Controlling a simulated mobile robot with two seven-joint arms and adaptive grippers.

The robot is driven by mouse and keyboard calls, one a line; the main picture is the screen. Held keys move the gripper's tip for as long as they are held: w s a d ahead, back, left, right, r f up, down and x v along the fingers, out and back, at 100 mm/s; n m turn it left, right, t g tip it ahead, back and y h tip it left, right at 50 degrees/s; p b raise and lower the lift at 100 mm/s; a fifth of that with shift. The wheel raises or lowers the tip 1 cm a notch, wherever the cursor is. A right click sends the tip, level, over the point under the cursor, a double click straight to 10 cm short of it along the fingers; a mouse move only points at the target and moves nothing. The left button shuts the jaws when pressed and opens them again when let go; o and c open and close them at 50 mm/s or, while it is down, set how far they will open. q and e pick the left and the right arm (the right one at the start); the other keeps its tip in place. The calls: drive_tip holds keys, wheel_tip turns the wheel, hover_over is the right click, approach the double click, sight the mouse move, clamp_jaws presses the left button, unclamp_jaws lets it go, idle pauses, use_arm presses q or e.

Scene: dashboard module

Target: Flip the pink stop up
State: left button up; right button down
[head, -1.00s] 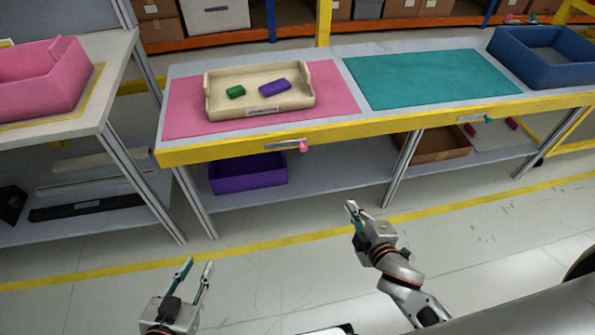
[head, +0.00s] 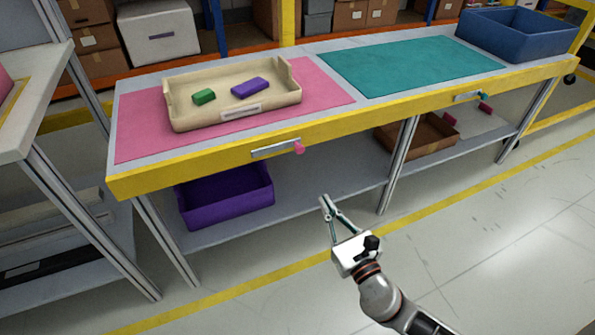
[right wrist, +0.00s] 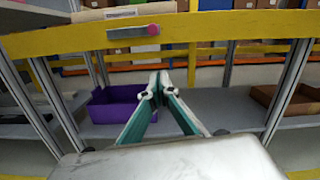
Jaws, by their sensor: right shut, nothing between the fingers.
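The pink stop (head: 299,147) is a small knob at the right end of a grey metal plate (head: 274,149) on the yellow front edge of the table. In the right wrist view the pink stop (right wrist: 154,30) shows near the top, beyond the fingertips. My right gripper (head: 326,203) is shut and empty, below and slightly right of the stop and apart from it. In the right wrist view its fingertips (right wrist: 158,88) meet in front of the lower shelf. My left gripper is out of view.
A beige tray (head: 240,118) with a green block (head: 204,97) and a purple block (head: 250,88) stands on the pink mat (head: 137,137). A teal stop (head: 482,94) is on the edge further right. A purple bin (head: 225,197) sits on the shelf below.

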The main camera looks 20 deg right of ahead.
sight(279, 151)
drive_tip(key=shift+w+r, duration=0.1)
drive_tip(key=shift+r, duration=0.05)
